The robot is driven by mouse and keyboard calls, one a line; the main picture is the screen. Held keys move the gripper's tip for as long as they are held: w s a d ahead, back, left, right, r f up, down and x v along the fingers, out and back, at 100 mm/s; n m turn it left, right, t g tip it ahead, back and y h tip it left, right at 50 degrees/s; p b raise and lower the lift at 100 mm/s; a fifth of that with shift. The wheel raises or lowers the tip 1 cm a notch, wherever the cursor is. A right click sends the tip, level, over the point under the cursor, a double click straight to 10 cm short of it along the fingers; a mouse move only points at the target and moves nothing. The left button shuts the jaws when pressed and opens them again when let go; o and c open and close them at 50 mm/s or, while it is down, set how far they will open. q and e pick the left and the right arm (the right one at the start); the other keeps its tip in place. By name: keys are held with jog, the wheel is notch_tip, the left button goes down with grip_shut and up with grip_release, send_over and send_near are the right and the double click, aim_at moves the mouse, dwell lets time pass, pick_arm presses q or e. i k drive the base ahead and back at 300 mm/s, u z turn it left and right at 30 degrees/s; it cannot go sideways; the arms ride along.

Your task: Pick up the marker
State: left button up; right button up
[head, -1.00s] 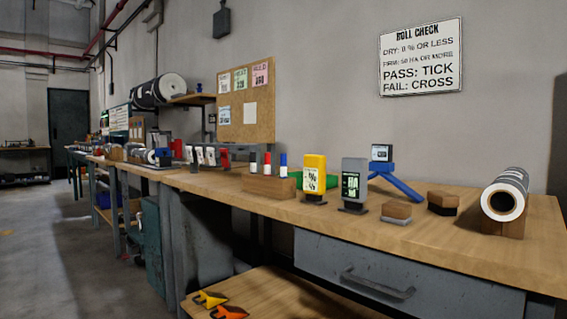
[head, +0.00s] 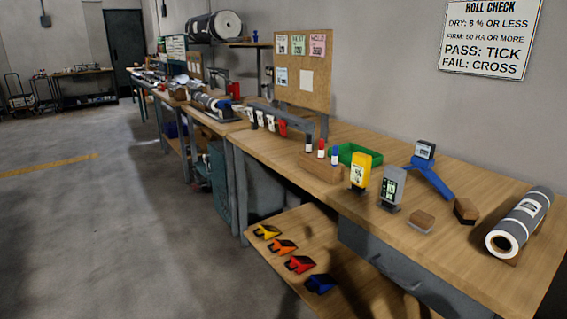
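Three markers stand upright in a wooden block (head: 322,169) on the long workbench. From left to right they are a black-capped marker (head: 308,146), a red-capped marker (head: 321,150) and a blue-capped marker (head: 334,156). Their lower ends are hidden in the block. Neither of my grippers shows in the head view, so where they are relative to the markers cannot be seen.
A green tray (head: 374,161) sits behind the block. A yellow meter (head: 360,172) and a grey meter (head: 391,187) stand to its right. A grey roll (head: 521,221) lies at the right end. Coloured clips lie on a lower shelf (head: 335,268). Floor at left is open.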

aim_at(335, 147)
jog(key=u, duration=1.3)
jog(key=i, duration=0.5)
jog(key=z, duration=0.45)
jog(key=i, duration=1.7)
jog(key=z, duration=0.85)
